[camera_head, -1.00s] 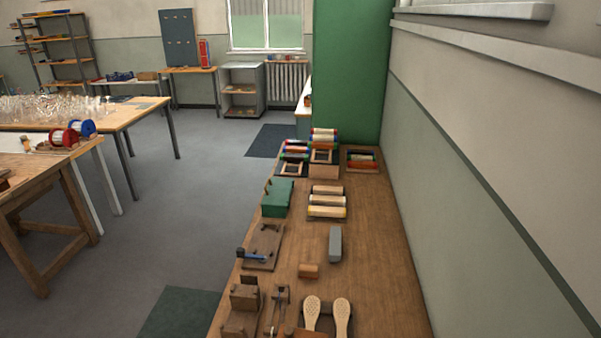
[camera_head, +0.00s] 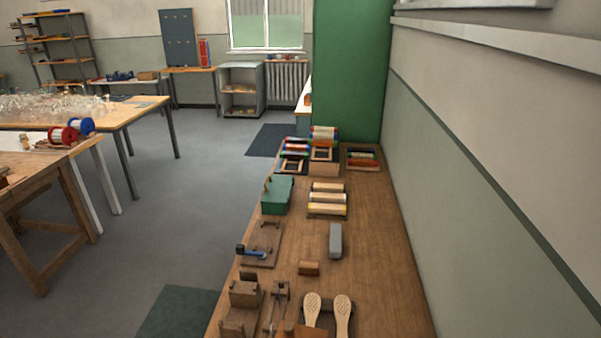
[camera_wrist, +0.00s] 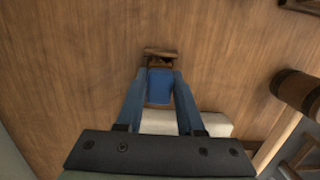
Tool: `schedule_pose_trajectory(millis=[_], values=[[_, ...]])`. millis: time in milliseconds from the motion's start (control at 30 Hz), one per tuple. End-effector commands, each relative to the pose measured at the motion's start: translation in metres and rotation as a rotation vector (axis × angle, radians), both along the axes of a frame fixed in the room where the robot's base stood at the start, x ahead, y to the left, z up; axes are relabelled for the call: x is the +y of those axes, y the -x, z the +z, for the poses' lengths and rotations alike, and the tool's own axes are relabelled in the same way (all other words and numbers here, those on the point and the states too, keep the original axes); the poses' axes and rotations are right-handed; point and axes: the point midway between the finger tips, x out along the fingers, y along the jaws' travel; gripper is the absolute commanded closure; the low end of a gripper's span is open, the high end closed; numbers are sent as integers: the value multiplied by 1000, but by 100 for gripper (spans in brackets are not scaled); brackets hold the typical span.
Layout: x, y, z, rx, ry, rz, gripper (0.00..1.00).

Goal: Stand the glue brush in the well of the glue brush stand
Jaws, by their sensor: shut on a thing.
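In the wrist view my gripper (camera_wrist: 162,76) has its two blue fingers closed in on a blue piece (camera_wrist: 159,88), which I take to be the glue brush's handle. The fingers hide its sides. A small brown wooden piece (camera_wrist: 160,51) with a dark underside shows just past the fingertips. I cannot tell whether it is the stand or the brush's far end, or whether it touches the blue piece. My gripper does not show clearly in the head view. There, a small wooden block (camera_head: 308,268) sits on the bench. I cannot tell whether it is the stand.
A pale block (camera_wrist: 212,124) lies behind the fingers. A brown cylinder (camera_wrist: 298,92) is at right. On the bench (camera_head: 375,260) are a grey block (camera_head: 335,241), a green box (camera_head: 277,195), wooden fixtures (camera_head: 240,300), two brush backs (camera_head: 342,315) and rollers (camera_head: 327,198). Bare wood lies along the wall.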

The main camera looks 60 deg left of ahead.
Motion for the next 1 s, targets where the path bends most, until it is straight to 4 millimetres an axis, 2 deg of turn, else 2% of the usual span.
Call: schedule_pose_trajectory(millis=[500,1000], values=[[0,0,-16,-1,-1,0,100],[0,0,-16,-1,-1,0,100]])
